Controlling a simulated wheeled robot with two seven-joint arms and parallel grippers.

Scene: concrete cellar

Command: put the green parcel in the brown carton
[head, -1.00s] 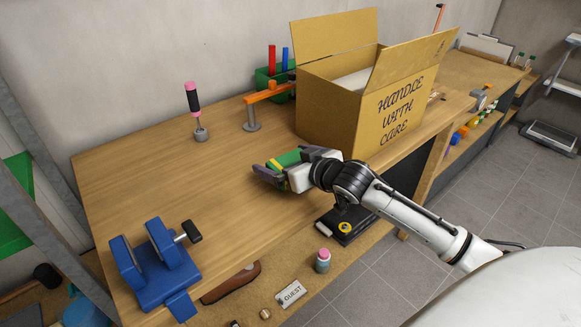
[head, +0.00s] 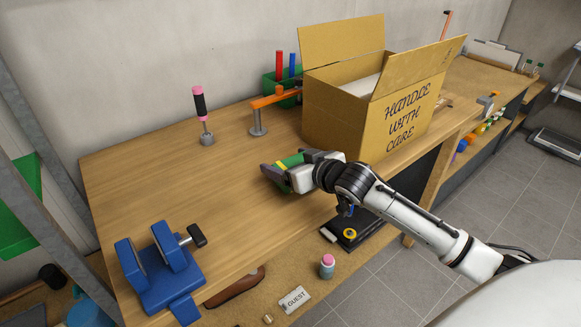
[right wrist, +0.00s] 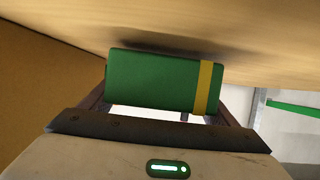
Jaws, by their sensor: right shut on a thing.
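The green parcel (head: 291,160) with a yellow band is between the fingers of my right gripper (head: 286,172). The parcel (right wrist: 150,82) also shows in the right wrist view, held between both fingers close to the wooden tabletop; I cannot tell if it touches the wood. The brown carton (head: 372,130), marked "HANDLE WITH CARE", stands upright on the bench just right of and behind the gripper. Its flaps are up and a whitish surface shows inside. My left gripper does not show.
The bench (head: 150,190) is clear at its left middle. A blue vise (head: 163,272) sits at the front left. A pink-and-black handled tool (head: 202,115), an orange clamp (head: 272,99) and a green holder (head: 283,88) stand at the back. A lower shelf holds a pink-capped bottle (head: 327,267).

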